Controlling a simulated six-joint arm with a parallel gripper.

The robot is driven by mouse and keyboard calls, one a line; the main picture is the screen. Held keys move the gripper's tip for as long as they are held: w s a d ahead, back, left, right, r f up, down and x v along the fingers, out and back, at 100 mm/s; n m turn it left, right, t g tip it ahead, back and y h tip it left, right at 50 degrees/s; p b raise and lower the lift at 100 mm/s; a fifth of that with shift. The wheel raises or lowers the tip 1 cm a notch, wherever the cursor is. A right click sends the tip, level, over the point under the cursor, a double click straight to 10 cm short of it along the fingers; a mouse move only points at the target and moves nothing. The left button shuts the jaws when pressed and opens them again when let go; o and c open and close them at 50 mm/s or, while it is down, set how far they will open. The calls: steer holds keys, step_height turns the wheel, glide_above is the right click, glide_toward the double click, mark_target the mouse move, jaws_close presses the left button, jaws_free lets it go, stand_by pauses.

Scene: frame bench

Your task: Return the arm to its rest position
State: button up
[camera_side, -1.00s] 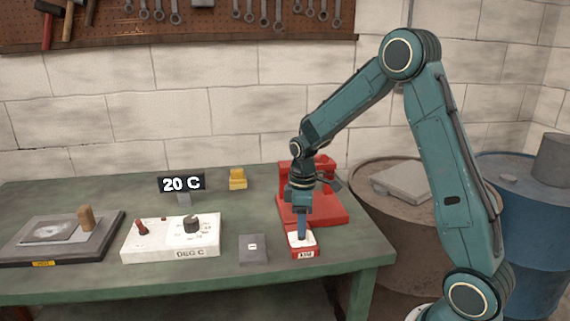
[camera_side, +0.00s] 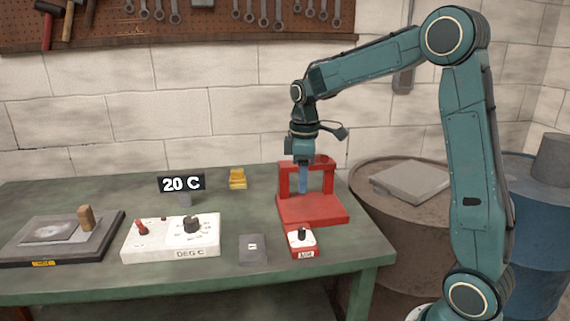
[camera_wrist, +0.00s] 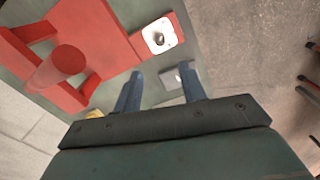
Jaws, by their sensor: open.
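My gripper (camera_side: 303,178) is up above the bench in the side view, in front of the red frame stand. It points down and holds nothing. The gripper is clear of the box.
The red stand (camera_side: 312,208) rises close behind my gripper. On the green bench (camera_side: 80,282) are a grey block (camera_side: 253,249), a white control box (camera_side: 170,250), a "20 C" display (camera_side: 181,184), a yellow block (camera_side: 237,178) and a dark plate (camera_side: 103,237). Drums (camera_side: 390,235) stand at right.

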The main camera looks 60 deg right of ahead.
steer(key=shift+r, duration=0.1)
stand_by(0.3)
steer(key=s+a+r+m+t, duration=0.2)
steer(key=s+a, duration=0.3)
steer(key=s, duration=0.5)
steer(key=s+a+r+m+t, duration=0.3)
steer(key=s+a, duration=0.3)
steer(key=s, duration=0.5)
steer(key=shift+s+a+m+t, duration=0.25)
steer(key=shift+a+m+t, duration=0.05)
steer(key=shift+m, duration=0.3)
